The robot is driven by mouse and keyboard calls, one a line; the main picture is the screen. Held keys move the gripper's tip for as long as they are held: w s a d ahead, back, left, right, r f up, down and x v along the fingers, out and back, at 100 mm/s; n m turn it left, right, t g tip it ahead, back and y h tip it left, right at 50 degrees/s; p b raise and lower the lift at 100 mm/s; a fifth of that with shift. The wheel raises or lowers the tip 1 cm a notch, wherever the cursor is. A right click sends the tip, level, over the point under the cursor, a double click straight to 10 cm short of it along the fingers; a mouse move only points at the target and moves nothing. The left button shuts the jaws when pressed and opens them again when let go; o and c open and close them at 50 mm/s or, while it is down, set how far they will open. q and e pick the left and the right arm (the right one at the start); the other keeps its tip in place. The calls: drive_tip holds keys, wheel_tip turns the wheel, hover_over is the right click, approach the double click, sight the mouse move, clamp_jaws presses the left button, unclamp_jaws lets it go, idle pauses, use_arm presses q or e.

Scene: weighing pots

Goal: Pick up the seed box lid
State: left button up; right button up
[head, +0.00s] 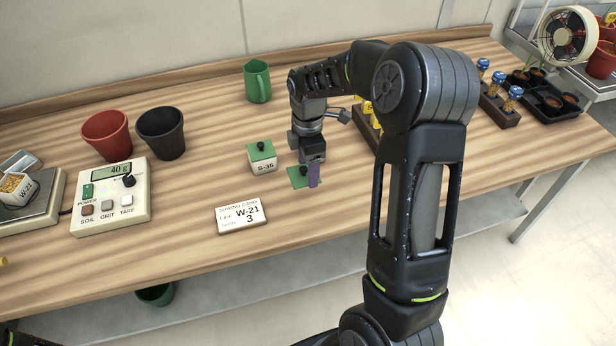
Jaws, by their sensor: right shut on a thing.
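A flat green lid (298,181) with a small dark knob is under my right gripper (309,171), to the right of the S-35 box. My right gripper points down and is shut on the lid's knob; its purple finger covers part of the lid. I cannot tell whether the lid touches the table. A white seed box marked S-35 (265,167) has its own green lid on. An open seed box marked W-21 (13,190) with yellow seeds stands on the scale at the far left. My left gripper is out of view.
A sowing card (241,215) reading W-21 and 3 lies in front. A control box (110,198) shows 40 g. Red (107,136) and black (161,133) pots and a green mug (257,81) stand behind. Tube racks (499,105) are at right. The table's front middle is clear.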

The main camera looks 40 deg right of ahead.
idle(0.7)
drive_tip(key=w+a+r+m, duration=0.2)
drive_tip(key=a+m, duration=0.5)
drive_tip(key=a, duration=0.2)
drive_tip(key=w+a+r+m, duration=0.2)
drive_tip(key=a+m, duration=0.5)
drive_tip(key=a, duration=0.2)
drive_tip(key=shift+w+a, duration=0.2)
drive_tip(key=shift+w, duration=0.05)
